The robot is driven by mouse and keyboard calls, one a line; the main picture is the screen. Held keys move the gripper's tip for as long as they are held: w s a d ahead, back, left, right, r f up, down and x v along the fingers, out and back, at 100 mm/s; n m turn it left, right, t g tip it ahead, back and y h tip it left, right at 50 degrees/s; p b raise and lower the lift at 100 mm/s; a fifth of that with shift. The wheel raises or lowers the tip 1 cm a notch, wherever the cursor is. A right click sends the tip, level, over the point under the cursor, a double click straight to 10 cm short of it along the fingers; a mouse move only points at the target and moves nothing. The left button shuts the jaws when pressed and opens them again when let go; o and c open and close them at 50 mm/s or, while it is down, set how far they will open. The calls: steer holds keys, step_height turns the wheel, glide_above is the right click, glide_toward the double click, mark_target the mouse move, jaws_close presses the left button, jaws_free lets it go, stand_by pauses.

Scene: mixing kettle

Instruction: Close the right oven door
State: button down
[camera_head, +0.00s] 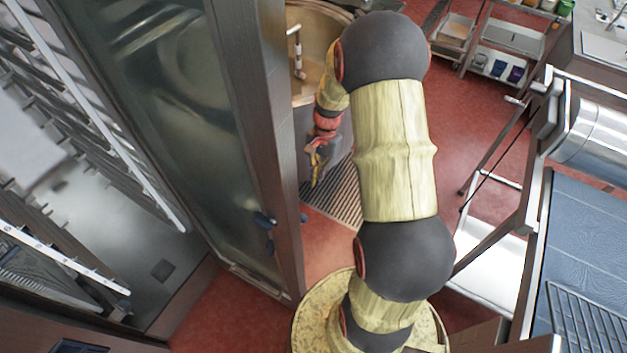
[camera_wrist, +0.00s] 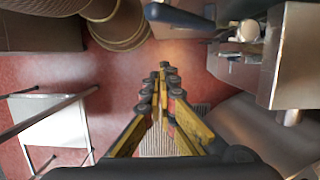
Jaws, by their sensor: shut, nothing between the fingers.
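The oven door (camera_head: 256,110), a tall panel with dark glass (camera_head: 185,100) and a brown metal frame, stands open in the head view, left of my arm. Dark blue latch parts (camera_head: 266,222) show on its lower frame. The oven's opening lies left of it, with a grey floor (camera_head: 120,235) inside. My gripper (camera_head: 315,184) is right of the door's frame, apart from it in the picture, and points down. In the wrist view my gripper (camera_wrist: 164,68) has its yellow fingers closed together with nothing between them. A dark blue handle-like bar (camera_wrist: 180,16) shows beyond the fingertips.
Rack rails (camera_head: 95,120) stand inside the oven. A round kettle (camera_head: 312,40) is behind my gripper, with a floor grate (camera_head: 340,195) nearby. A counter with a blue-grey top (camera_head: 585,240) is at right.

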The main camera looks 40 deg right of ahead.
steer(key=s+a+f+p, duration=0.1)
steer(key=s+a+f, duration=0.1)
steer(key=a+f, duration=0.3)
steer(key=shift+p+x, duration=0.4)
steer(key=shift+x, duration=0.7)
steer(key=shift+a, duration=0.1)
